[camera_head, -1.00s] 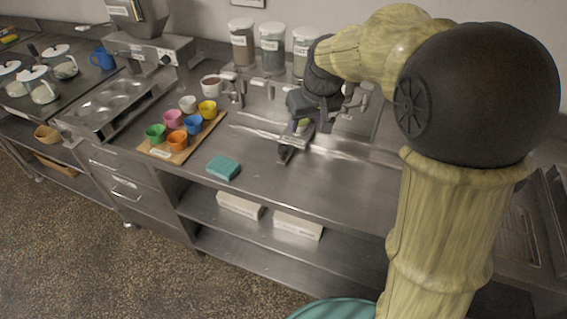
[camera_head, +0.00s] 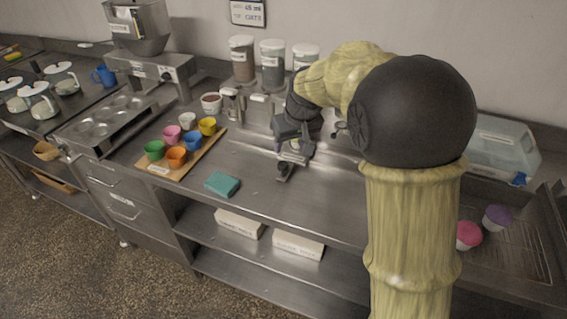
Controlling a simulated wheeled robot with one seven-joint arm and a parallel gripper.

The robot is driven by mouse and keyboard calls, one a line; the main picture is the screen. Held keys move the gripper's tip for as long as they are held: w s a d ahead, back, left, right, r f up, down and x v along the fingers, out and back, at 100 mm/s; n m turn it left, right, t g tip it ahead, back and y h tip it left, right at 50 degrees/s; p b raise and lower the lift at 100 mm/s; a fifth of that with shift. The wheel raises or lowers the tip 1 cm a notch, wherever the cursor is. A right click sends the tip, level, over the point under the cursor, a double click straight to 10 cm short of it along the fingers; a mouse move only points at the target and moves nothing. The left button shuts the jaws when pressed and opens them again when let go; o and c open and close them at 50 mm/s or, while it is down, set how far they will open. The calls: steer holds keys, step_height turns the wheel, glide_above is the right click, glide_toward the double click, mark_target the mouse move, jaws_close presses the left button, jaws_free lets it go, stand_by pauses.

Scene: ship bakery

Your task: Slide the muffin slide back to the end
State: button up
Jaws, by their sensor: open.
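A metal muffin tray with round cups (camera_head: 128,103) sits in a long steel frame at the left of the counter, beneath and in front of the hopper machine (camera_head: 150,68). I take this to be the muffin slide; no label shows on it. My gripper (camera_head: 288,163) is open, low over the middle of the counter, well to the right of the tray and apart from it. No object is clearly visible between its fingers. My arm hides part of the counter behind it.
Coloured cups stand on a wooden board (camera_head: 213,138) between tray and gripper. A teal sponge (camera_head: 222,184) lies in front. Lidded jars (camera_head: 242,60) stand at the back.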

mark_target(283, 164)
steer(key=x, duration=1.2)
steer(key=shift+f, duration=0.2)
steer(key=shift+c, duration=0.4)
jaws_close()
